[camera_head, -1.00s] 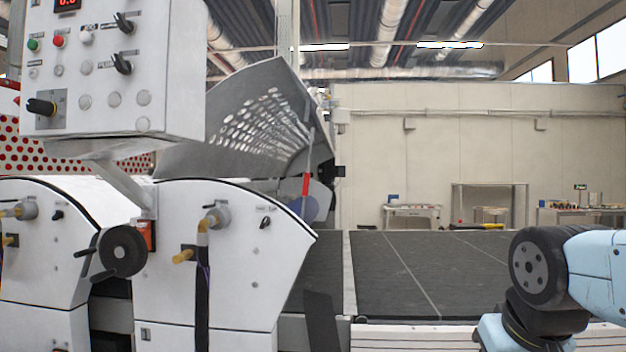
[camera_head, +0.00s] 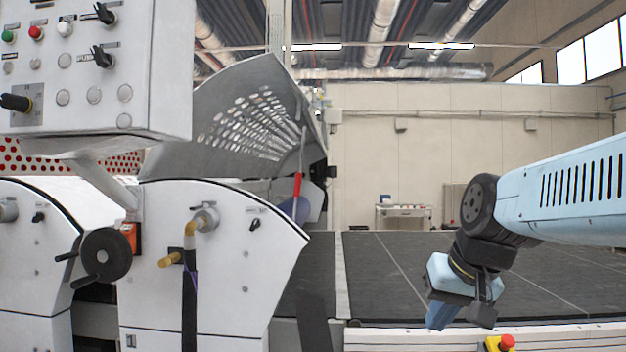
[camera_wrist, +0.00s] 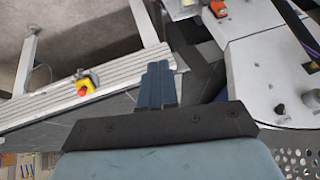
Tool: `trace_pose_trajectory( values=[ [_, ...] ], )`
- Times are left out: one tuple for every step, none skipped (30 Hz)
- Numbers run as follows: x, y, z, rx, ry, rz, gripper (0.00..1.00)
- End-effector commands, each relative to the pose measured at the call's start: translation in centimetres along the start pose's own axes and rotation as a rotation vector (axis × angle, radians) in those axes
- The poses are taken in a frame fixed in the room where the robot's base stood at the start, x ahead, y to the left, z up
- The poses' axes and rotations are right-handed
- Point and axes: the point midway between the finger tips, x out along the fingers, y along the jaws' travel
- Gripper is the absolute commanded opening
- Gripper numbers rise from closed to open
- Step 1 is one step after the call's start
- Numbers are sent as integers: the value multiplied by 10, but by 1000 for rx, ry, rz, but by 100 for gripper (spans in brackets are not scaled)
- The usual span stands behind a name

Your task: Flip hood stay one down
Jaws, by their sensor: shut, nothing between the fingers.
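The grey perforated hood (camera_head: 245,110) stands tilted up above the coater in the head view. A thin stay rod with a red sleeve (camera_head: 298,184) stands nearly upright at the hood's right edge, with its upper end near the hood. I see one such stay; a second is not visible. My gripper (camera_head: 440,316) is at the right, over the front edge of the dark conveyor, well apart from the stay. In the wrist view its blue fingers (camera_wrist: 158,84) are together with nothing between them. The stay cannot be made out in the wrist view.
A control box (camera_head: 90,70) overhangs the left. White side housings (camera_head: 215,265) with a handwheel (camera_head: 105,255) stand below. The dark conveyor (camera_head: 385,270) is clear. A red emergency button (camera_head: 506,342) sits at the front right. A wall table (camera_head: 405,212) is far behind.

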Motion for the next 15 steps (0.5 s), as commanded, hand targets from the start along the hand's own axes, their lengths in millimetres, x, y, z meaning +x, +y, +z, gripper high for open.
trace_pose_trajectory(
  values=[
    [4, -13, -21, 23, -3, -39, 0],
    [6, -22, -32, 36, -3, -66, 0],
    [9, -33, -47, 53, -3, -102, 0],
    [11, -41, -59, 68, -2, -130, 0],
    [13, -49, -71, 83, -2, -158, 0],
    [16, -60, -86, 101, -1, -196, 0],
    [18, -68, -98, 115, -1, -225, 0],
    [20, -76, -110, 131, 1, -254, 0],
    [23, -86, -126, 151, 1, -294, 0],
    [25, -94, -138, 167, 3, -324, 0],
    [28, -101, -150, 183, 3, -354, 0],
    [31, -110, -166, 205, 5, -396, 0],
    [33, -116, -178, 222, 6, -427, 0],
    [35, -123, -190, 239, 8, -459, 0],
    [38, -131, -206, 264, 10, -502, 0]
  ],
)
